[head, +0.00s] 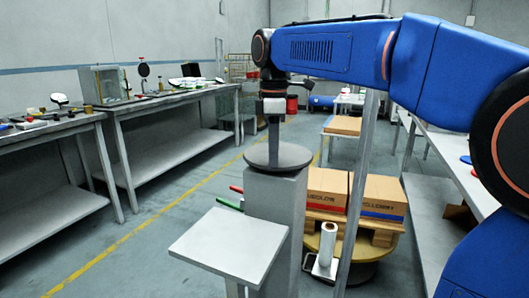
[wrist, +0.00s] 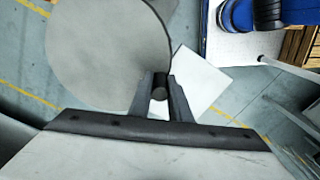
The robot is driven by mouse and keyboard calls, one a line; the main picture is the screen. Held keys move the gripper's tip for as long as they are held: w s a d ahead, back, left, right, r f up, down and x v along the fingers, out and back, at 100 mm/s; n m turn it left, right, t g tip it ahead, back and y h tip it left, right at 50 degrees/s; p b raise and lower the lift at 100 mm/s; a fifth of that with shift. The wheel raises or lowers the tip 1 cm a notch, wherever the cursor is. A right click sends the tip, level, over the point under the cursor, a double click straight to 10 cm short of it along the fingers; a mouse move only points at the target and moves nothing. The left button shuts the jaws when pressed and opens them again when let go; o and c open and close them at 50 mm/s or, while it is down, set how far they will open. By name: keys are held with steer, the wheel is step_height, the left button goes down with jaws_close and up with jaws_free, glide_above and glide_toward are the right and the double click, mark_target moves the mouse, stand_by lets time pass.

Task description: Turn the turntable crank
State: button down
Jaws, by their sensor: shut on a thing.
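The turntable is a round grey disc (head: 290,157) on top of a square grey pedestal (head: 275,200). In the wrist view the disc (wrist: 100,55) fills the upper left. A dark round crank knob (wrist: 159,93) shows by the disc's edge, between the two dark fingers of my gripper (wrist: 160,98). The fingers are shut on the knob. In the head view my gripper (head: 273,138) points straight down over the disc, and the knob cannot be told apart from the fingers. The rest of the crank is hidden.
A pale square plate (head: 230,245) stands low in front of the pedestal. Cardboard boxes (head: 378,194) on a pallet and a white roll (head: 327,243) are close behind right. Benches (head: 160,105) line the left; floor between is clear.

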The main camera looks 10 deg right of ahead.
mark_target(309, 155)
steer(key=d+n, duration=0.1)
steer(key=n, duration=0.1)
steer(key=d+n, duration=0.2)
steer(key=shift+s+d+n, duration=0.3)
steer(key=shift+s, duration=0.1)
steer(key=d+n, duration=0.2)
steer(key=n, duration=0.1)
steer(key=d+n, duration=0.1)
steer(key=shift+w+d+n, duration=0.25)
steer(key=shift+w+n, duration=0.05)
steer(key=shift+w, duration=0.05)
steer(key=w+d+n, duration=0.1)
steer(key=n, duration=0.1)
steer(key=w+d+n, duration=0.1)
steer(key=d+n, duration=0.1)
steer(key=shift+n, duration=0.3)
steer(key=shift+w+d+n, duration=0.55)
steer(key=shift+w+n, duration=0.1)
steer(key=shift+n, duration=0.45)
steer(key=shift+w+d+n, duration=0.35)
steer(key=shift+w+n, duration=0.4)
steer(key=shift+n, duration=0.35)
steer(key=c, duration=1.6)
jaws_free()
steer(key=shift+c, duration=0.2)
